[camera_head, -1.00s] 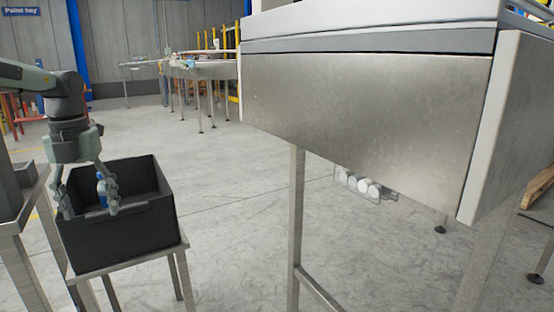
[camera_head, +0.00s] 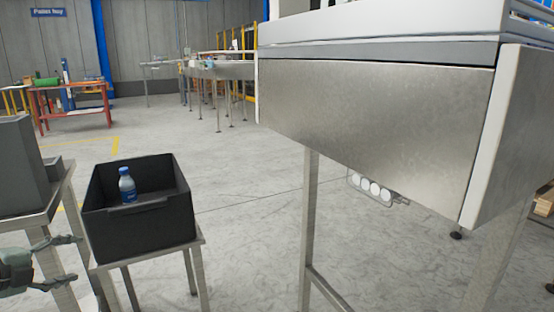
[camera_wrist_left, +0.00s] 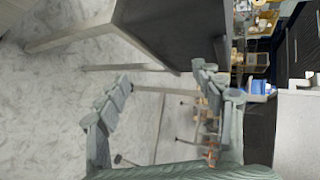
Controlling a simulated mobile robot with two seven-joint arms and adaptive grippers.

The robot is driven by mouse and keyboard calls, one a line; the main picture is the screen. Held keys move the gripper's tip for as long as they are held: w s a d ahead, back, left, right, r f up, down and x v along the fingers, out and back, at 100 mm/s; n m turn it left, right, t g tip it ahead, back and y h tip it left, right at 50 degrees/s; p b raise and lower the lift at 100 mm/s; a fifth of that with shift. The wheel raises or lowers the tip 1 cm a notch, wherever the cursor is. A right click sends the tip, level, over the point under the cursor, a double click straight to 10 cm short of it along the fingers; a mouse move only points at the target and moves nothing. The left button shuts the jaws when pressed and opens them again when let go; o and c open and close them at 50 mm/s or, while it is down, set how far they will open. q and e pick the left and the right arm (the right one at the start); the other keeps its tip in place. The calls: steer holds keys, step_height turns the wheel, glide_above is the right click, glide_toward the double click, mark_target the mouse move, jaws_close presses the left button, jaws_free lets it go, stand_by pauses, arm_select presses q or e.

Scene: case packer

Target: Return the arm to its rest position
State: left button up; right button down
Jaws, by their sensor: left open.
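My left gripper (camera_head: 72,260) is low at the left edge of the head view, beside the small stand and below the rim of the black bin. Its two fingers are spread and empty; they also show apart in the left wrist view (camera_wrist_left: 163,78). Most of my left arm is outside the head view. My right gripper is not in view.
The bin sits on a metal stand (camera_head: 196,246). A grey table (camera_head: 35,217) stands close on the left, near the gripper. A large metal-fronted machine (camera_head: 375,115) fills the right. Open concrete floor (camera_head: 240,190) lies between. A red workbench (camera_head: 72,100) is far back.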

arm_select(q)
steer(key=s+f+n+g+y, duration=0.1)
steer(key=s+f+n+y, duration=0.4)
steer(key=f, duration=0.4)
steer(key=s+f+n+y, duration=0.2)
steer(key=s+f+n, duration=0.6)
steer(key=s+d+f+n+g+h, duration=0.1)
steer(key=s+d+f+n+g, duration=0.2)
steer(key=d, duration=0.8)
steer(key=s+d+f+n+g+h+p, duration=0.1)
steer(key=s+d+f+n+g, duration=0.2)
steer(key=s+d+f, duration=0.5)
steer(key=s+d+g, duration=0.1)
steer(key=d, duration=0.3)
steer(key=shift+s+d+g, duration=0.3)
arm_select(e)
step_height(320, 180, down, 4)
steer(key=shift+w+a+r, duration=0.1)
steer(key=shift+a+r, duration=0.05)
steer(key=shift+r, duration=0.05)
